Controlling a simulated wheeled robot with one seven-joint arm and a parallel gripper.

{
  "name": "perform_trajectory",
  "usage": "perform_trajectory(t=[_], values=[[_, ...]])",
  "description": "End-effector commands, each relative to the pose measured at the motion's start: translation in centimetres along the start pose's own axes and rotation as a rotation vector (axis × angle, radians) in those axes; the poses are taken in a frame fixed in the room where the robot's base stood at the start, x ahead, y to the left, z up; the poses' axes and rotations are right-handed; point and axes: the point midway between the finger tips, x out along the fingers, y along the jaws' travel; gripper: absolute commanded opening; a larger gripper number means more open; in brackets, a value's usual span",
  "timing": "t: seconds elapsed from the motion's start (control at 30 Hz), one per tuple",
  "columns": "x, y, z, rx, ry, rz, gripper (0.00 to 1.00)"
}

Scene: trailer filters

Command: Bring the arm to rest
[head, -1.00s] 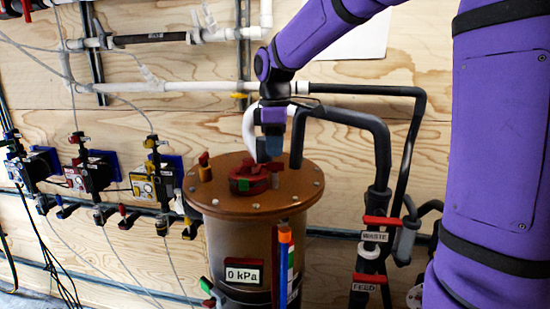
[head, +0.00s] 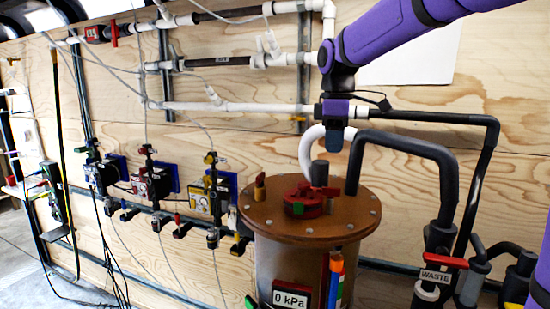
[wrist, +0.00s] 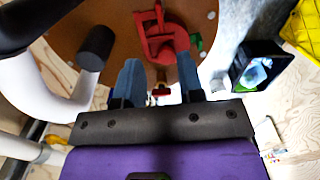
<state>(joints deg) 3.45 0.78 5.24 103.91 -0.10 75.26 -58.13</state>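My gripper (head: 357,145) hangs from my purple arm in the head view, above and behind the lid of a brown tank (head: 330,222). In the wrist view its two blue fingers (wrist: 158,68) stand apart with nothing held between them. A red fitting (head: 305,204) sits on the lid; in the wrist view this red fitting (wrist: 161,38) lies beyond the fingertips, apart from them.
A thick dark pipe (head: 425,150) arches close to the right of my gripper, and a white hose (head: 309,150) curves close to its left. A white pipe (head: 240,107) runs along the plywood wall. Several valve units (head: 150,185) line the wall at left. A WASTE valve (head: 443,262) stands at right.

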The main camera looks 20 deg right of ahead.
Motion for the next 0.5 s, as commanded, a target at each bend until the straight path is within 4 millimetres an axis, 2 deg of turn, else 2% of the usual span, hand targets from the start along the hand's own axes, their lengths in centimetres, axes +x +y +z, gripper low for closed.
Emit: perform_trajectory(t=[0.17,0.27,0.5], values=[[-0.3,-1.2,0.7,0.044,0.009,0.019,0.35],[-0.7,-3.2,1.9,0.126,0.028,0.053,0.35],[-0.6,-9.5,5.9,0.405,0.114,0.147,0.35]])
